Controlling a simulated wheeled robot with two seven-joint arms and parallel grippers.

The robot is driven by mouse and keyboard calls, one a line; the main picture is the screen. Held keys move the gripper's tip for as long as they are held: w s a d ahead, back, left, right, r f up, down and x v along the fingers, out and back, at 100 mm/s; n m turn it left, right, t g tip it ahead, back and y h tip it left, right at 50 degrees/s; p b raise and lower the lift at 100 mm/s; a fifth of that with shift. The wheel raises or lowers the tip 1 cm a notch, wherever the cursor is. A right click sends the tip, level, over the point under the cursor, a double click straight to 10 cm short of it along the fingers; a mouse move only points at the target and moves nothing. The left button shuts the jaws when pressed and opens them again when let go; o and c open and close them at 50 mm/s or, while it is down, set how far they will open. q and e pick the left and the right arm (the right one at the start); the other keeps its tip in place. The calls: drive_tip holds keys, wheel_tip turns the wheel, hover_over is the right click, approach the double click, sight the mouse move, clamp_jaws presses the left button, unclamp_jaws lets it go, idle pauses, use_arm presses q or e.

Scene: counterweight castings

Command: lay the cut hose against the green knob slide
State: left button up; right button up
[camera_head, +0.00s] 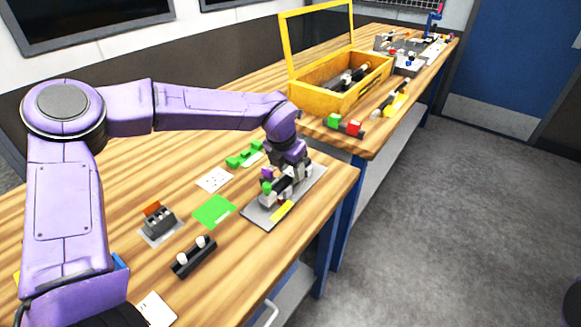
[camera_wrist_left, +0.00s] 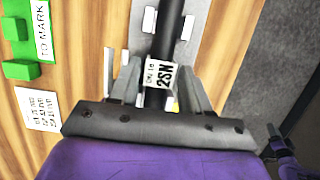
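The cut hose (camera_wrist_left: 168,40) is a black tube with a white label reading 2SN. A green knob (camera_head: 266,187) stands on the fixture near the hose's near end. I cannot tell whether hose and knob touch. A purple and dark part, perhaps my right gripper (camera_wrist_left: 278,145), shows at the wrist view's lower right; its fingers are unclear.
A green rack (camera_head: 244,156), a white printed card (camera_head: 214,179), a green mat (camera_head: 213,211), a grey block with an orange top (camera_head: 158,220) and a black holder with white pegs (camera_head: 194,256) lie left of the fixture. A yellow open-lidded box (camera_head: 340,95) stands farther back.

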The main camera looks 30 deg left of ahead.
use_arm(q)
drive_tip(key=shift+o, duration=1)
drive_tip(key=shift+w+r+p, duration=0.15)
drive_tip(key=shift+r+p, duration=0.75)
drive_tip(key=shift+r, duration=0.05)
drive_tip(key=p+v, duration=0.3)
drive_tip(key=shift+w+r, duration=0.2)
drive_tip(key=shift+r, duration=0.15)
drive_tip(key=shift+w+r+p, duration=0.1)
drive_tip(key=shift+r+p, duration=0.7)
drive_tip(key=shift+r, duration=0.05)
drive_tip(key=shift+f, duration=0.1)
drive_tip(key=shift+d, duration=0.1)
